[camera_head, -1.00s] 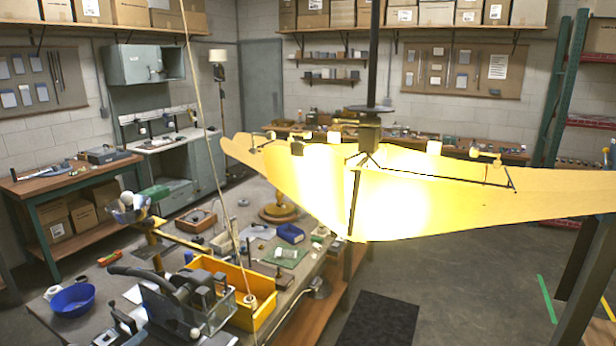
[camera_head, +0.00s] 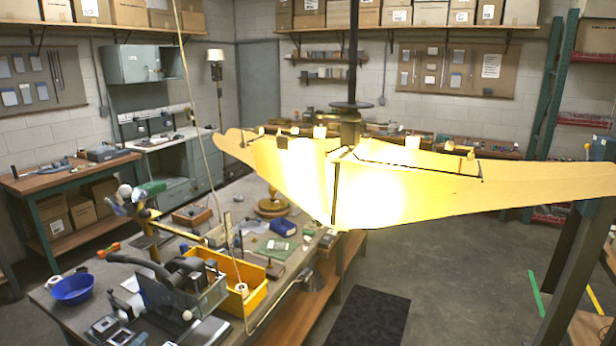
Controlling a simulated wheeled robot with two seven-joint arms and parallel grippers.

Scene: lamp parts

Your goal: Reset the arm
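A large lit lamp shade (camera_head: 400,190) glows yellow-white and fills the middle and right of the head view. It spreads in wide panels below a dark vertical rod (camera_head: 353,60). Dark thin bars and small blocks run along its upper edge. A white bulb-like ball (camera_head: 124,190) shows above the left part of the bench, among small blue and green items. I cannot make out the fingers of my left gripper among the clutter, nor whether it holds anything. My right gripper does not show.
The cluttered bench holds a blue bowl (camera_head: 72,288), a yellow bin (camera_head: 255,294), a dark curved tool (camera_head: 140,262) and a round wooden base (camera_head: 271,205). A side table (camera_head: 70,179) stands at the left. A black mat (camera_head: 368,318) lies on open floor at lower right.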

